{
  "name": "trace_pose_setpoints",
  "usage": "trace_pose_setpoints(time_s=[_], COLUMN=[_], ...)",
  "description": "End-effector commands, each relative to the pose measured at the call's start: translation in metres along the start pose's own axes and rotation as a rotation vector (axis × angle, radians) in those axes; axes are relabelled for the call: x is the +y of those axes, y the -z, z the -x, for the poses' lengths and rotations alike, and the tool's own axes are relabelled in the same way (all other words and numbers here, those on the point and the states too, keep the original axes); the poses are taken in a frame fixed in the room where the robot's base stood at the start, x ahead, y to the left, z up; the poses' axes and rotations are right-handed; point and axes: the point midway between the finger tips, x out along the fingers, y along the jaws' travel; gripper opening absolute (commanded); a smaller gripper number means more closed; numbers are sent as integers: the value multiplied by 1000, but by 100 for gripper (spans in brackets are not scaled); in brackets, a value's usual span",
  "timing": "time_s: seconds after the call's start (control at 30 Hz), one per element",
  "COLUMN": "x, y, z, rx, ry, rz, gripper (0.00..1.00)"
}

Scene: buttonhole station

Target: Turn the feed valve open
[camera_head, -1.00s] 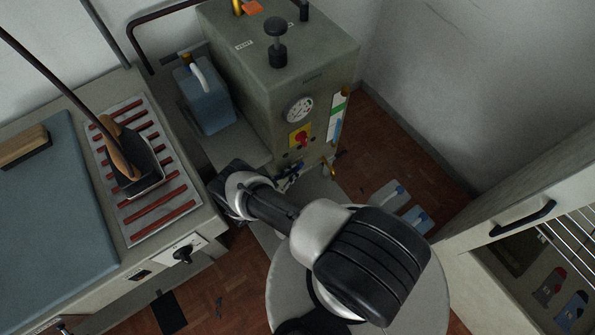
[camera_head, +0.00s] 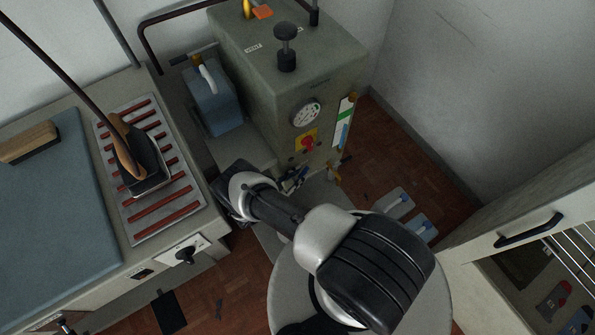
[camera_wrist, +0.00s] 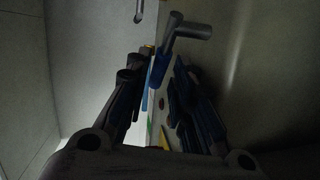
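The green-grey boiler cabinet (camera_head: 284,95) stands at the back with a gauge and a red-and-yellow switch on its front. In the wrist view a blue lever handle (camera_wrist: 159,68) on a grey metal stem shows ahead of my gripper (camera_wrist: 160,105); I take it for the feed valve, but no label is readable. The two dark fingers are apart, with the lever beyond and between them. I see no contact. In the head view my gripper (camera_head: 294,180) is low at the cabinet's front, and my wrist partly hides the fittings there.
A brass fitting (camera_head: 335,171) sits low at the cabinet's right front corner. A blue container (camera_head: 215,105) stands left of the cabinet. An ironing table with an iron (camera_head: 143,165) is at left. A white cabinet with a black handle (camera_head: 528,229) is at right.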

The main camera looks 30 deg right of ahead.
Motion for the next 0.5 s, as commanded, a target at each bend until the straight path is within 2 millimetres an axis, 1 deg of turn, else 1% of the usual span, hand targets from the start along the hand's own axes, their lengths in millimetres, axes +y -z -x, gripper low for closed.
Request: trace_pose_setpoints(time_s=[0.17, 0.4, 0.5], x=[-4, -8, -9], y=[25, 65, 78], z=[6, 16, 19], rx=[0, 0, 0], ry=[0, 0, -1], rz=[0, -1, 1], gripper=[22, 22, 22])
